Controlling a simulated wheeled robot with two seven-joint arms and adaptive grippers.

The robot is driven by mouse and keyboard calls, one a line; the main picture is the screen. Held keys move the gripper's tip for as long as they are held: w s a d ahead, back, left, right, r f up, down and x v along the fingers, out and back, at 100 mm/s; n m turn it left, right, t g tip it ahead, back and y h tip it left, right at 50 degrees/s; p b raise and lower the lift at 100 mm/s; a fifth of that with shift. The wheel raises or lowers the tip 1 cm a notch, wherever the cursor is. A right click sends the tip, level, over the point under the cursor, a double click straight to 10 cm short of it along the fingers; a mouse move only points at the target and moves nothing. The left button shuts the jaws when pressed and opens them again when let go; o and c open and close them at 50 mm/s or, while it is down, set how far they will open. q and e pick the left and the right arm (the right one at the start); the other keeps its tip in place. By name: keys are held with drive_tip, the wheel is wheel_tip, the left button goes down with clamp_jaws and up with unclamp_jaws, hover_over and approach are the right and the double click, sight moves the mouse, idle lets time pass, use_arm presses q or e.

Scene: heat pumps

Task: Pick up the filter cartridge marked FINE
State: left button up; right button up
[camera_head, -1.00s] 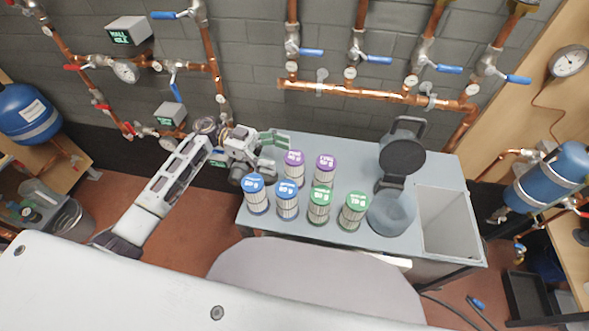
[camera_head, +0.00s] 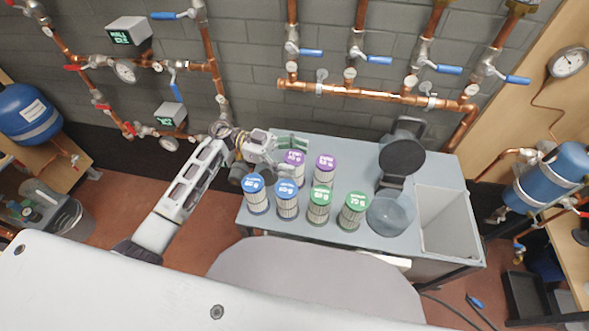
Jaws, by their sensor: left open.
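Several pleated filter cartridges stand upright on a grey table (camera_head: 340,147). Two have purple caps: the left purple one (camera_head: 293,158) and the right purple one (camera_head: 325,166). In front stand two blue-capped ones (camera_head: 256,194) (camera_head: 287,200) and two green-capped ones (camera_head: 320,204) (camera_head: 353,211). The white print on the caps is too small to read surely, so I cannot tell which is marked FINE. My left gripper (camera_head: 291,155) is open, its fingers on the far and near sides of the left purple cartridge, partly hiding it. I cannot tell whether they touch it. My right gripper is out of view.
A clear housing bowl (camera_head: 391,213) and a dark grey hinged-looking stand (camera_head: 402,157) are right of the cartridges. An open grey bin (camera_head: 447,190) is set at the table's right end. Copper pipes with blue-handled valves (camera_head: 380,97) run along the wall behind.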

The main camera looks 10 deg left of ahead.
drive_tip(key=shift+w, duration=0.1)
use_arm(q)
drive_tip(key=c, duration=1.5)
